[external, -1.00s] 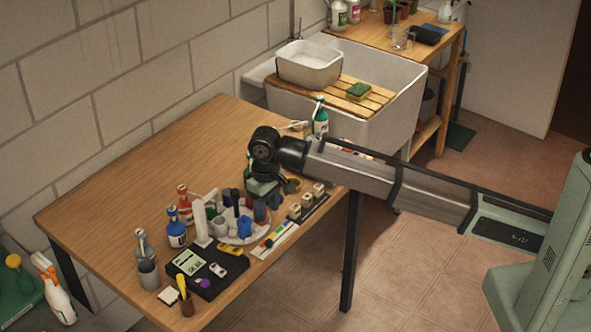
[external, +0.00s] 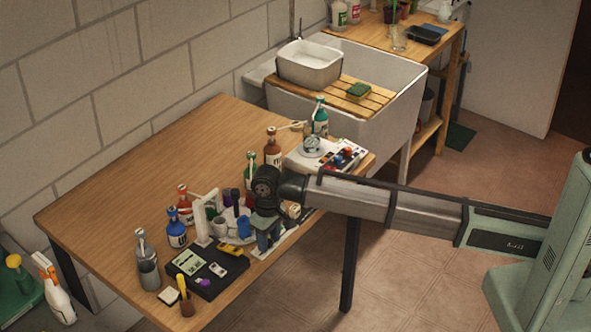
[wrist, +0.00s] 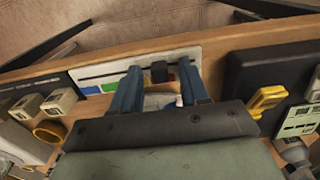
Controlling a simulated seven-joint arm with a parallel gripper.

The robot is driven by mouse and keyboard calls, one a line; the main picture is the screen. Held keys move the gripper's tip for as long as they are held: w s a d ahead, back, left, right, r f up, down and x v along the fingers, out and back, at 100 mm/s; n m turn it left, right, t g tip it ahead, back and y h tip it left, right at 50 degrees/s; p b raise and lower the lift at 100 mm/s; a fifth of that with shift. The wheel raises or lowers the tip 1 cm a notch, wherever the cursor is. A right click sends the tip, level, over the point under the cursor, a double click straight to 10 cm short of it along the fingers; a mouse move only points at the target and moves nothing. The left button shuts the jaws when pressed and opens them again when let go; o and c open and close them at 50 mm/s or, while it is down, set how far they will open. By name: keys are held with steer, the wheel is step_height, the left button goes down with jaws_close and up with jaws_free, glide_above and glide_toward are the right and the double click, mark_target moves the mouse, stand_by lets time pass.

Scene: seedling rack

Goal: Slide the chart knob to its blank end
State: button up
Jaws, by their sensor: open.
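The chart (wrist: 103,70) is a white strip near the table's front edge, with green, blue and reddish patches in the wrist view. Its dark knob (wrist: 159,72) stands between my fingertips. My gripper (wrist: 160,68) is open, with one blue finger on each side of the knob; I cannot tell whether either touches it. In the external view my gripper (external: 268,240) points down over the chart (external: 262,254) and hides most of it, including the knob.
A black box with a display (external: 186,261) and a yellow clip (wrist: 266,101) lie on one side of the chart. Pale blocks (wrist: 58,102) and a yellow ring (wrist: 47,132) are on the other. Bottles, such as the blue one (external: 177,235), stand behind. The table's back left (external: 150,160) is clear.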

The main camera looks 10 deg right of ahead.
jaws_close()
stand_by(0.3)
stand_by(0.4)
